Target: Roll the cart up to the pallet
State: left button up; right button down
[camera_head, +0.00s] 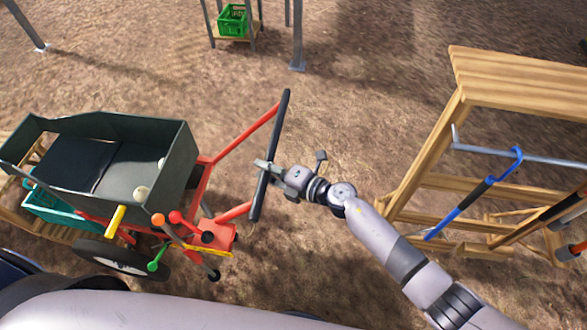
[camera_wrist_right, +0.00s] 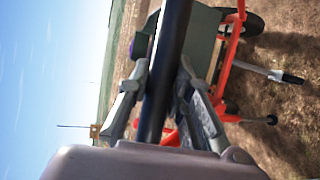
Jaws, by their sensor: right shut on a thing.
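The cart has a red frame (camera_head: 248,131), a dark green hopper (camera_head: 165,178) and a black crossbar handle (camera_head: 284,115). A few pale round things lie in the hopper. My right gripper (camera_head: 266,171) is shut on the middle of the handle. In the right wrist view the gripper's two fingers (camera_wrist_right: 160,88) press on either side of the black handle (camera_wrist_right: 168,55). The wooden pallet (camera_head: 28,226) shows at the left edge, partly hidden by the cart and a teal crate (camera_head: 62,207). The gap between cart and pallet cannot be judged. My left gripper is out of view.
A wooden rack (camera_head: 520,75) with hanging tools, including a blue-handled one (camera_head: 460,208), stands on the right. A green crate (camera_head: 232,20) sits on a stand at the back. Metal posts stand at the top. Bare ground lies between the cart and the rack.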

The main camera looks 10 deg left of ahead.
jog(key=shift+s+a+r, duration=0.1)
jog(key=shift+s+a, duration=0.05)
jog(key=shift+a, duration=2)
jog(key=c, duration=1.9)
grip_release()
jog(key=o, duration=0.5)
jog(key=shift+a, duration=0.15)
jog(key=v, duration=1.2)
